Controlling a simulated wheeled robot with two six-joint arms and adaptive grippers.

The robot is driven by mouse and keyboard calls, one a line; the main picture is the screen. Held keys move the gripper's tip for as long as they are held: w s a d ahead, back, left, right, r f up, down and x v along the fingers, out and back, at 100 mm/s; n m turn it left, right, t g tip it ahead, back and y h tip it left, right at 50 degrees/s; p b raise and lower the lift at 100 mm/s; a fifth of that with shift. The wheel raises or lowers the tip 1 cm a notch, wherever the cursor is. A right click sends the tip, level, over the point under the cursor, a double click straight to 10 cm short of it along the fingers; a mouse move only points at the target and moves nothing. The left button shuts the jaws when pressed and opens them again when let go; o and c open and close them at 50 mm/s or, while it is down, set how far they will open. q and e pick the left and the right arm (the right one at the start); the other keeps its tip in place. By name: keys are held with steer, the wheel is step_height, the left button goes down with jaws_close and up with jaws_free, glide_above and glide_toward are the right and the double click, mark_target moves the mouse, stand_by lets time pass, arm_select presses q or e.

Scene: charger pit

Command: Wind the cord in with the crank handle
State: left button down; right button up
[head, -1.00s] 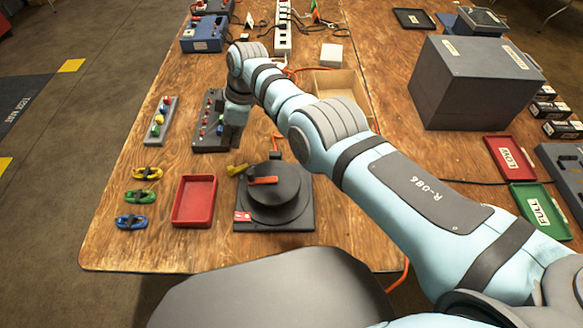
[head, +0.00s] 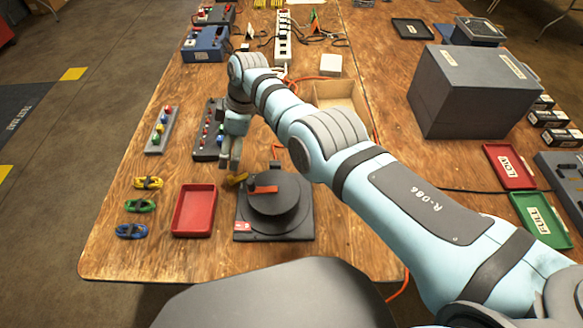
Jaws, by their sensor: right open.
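The cord reel (head: 275,205) is a dark round drum on a square grey base near the table's front edge. An orange cord shows behind the reel, partly hidden by my right arm. My right gripper (head: 229,166) points down just behind the yellow handle, open, with its fingers close together in the picture. I cannot tell whether it touches the handle. My left gripper is not in view.
A red tray (head: 194,210) and yellow, green and blue cord bundles (head: 140,205) lie left of the reel. Panels with coloured knobs (head: 208,130) stand behind. A big grey box (head: 474,88) and LOW (head: 510,166) and FULL (head: 541,219) trays are at right.

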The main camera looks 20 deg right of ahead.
step_height(320, 180, up, 8)
steer(key=p, duration=0.7)
steer(key=shift+p, duration=0.4)
